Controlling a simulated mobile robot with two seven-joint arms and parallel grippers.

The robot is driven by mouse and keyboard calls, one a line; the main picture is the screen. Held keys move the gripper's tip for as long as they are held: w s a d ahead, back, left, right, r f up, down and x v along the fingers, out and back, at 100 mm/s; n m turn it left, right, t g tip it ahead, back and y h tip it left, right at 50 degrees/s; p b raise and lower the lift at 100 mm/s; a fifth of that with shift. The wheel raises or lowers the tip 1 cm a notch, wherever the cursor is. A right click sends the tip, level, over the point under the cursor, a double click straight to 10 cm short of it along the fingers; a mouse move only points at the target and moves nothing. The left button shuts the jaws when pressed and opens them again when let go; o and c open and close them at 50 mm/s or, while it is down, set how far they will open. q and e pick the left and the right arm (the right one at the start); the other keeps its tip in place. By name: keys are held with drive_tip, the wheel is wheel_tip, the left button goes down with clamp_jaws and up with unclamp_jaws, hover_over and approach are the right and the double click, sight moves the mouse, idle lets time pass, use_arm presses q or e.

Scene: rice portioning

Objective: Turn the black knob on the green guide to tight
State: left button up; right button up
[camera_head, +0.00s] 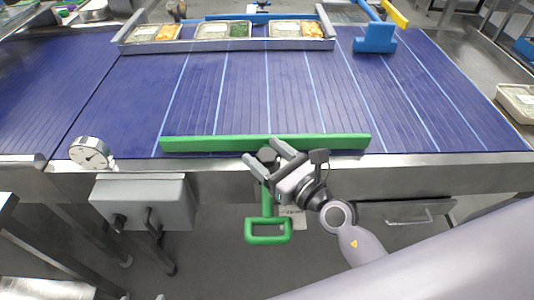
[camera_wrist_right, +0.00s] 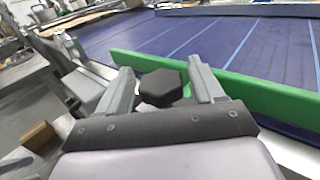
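The green guide (camera_head: 320,141) lies along the near edge of the blue belt, and it also shows behind the knob in the right wrist view (camera_wrist_right: 265,96). The black knob (camera_head: 266,155) sits at the guide's near side, just above a green loop handle (camera_head: 268,238). In the right wrist view the knob (camera_wrist_right: 161,88) is a dark faceted head. My right gripper (camera_head: 261,153) is open, with one grey finger on each side of the knob. The right wrist view (camera_wrist_right: 163,84) shows gaps between the knob and both fingers. My left gripper is not in view.
A round dial gauge (camera_head: 90,153) and a grey box (camera_head: 145,202) are at the left of the belt's front edge. A metal rack (camera_head: 228,45) with food trays crosses the far belt, with a blue block (camera_head: 375,39) beside it. The middle belt (camera_head: 260,90) is clear.

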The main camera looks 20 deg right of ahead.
sight(275, 161)
drive_tip(key=shift+s+d, duration=0.1)
drive_tip(key=b+v, duration=0.1)
drive_tip(key=v, duration=0.4)
drive_tip(key=shift+s+f, duration=0.1)
drive_tip(key=shift+f, duration=0.05)
drive_tip(key=shift+v, duration=0.85)
drive_tip(key=shift+r, duration=0.25)
